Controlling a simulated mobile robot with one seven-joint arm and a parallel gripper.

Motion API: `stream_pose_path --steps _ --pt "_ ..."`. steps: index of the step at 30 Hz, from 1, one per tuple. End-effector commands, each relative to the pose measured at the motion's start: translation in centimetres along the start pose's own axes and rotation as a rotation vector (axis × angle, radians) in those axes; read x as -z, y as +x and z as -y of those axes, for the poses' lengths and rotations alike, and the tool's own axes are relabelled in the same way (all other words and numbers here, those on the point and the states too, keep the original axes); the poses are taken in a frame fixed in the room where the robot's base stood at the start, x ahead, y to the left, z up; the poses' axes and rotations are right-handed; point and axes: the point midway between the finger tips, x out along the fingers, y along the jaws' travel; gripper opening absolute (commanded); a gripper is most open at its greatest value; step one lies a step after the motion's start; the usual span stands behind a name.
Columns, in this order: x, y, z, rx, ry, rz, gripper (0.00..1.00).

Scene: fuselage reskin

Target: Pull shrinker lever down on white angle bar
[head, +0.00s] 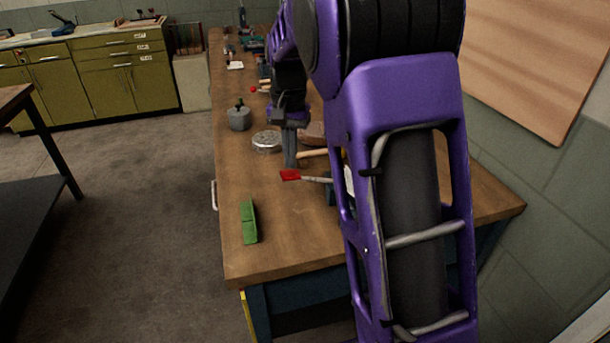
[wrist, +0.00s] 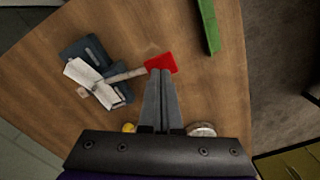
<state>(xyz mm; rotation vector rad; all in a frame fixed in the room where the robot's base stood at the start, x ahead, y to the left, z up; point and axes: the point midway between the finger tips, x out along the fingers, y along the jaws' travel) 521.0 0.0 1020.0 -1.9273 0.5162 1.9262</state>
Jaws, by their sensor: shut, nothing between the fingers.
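The shrinker (wrist: 88,65) is a dark grey tool on the wooden bench, at the left of the wrist view. Its lever (wrist: 126,75) reaches out to the right and ends in a red grip (wrist: 161,63). A white angle bar (wrist: 84,78) lies across the shrinker's jaws. In the head view the red grip (head: 290,175) shows, while my arm hides most of the shrinker. My gripper (wrist: 160,72) is shut and empty. Its fingertips appear right at the red grip's near edge in the wrist view; I cannot tell whether they touch it.
A green block (head: 248,221) lies near the bench's (head: 285,245) front left. A round metal tin (head: 267,141), a grey pot-like object (head: 239,117) and a wooden-handled tool (head: 312,153) sit farther back. Bare bench surrounds the green block.

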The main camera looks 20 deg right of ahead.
Motion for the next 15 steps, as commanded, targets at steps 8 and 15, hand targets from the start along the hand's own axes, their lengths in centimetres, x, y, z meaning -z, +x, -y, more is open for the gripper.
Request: stream_pose_path --steps 8,15 --pt "0.0 1.6 0.0 0.000 0.000 0.001 0.00" --pt "0.0 2.8 0.0 -0.001 0.000 0.002 0.00"
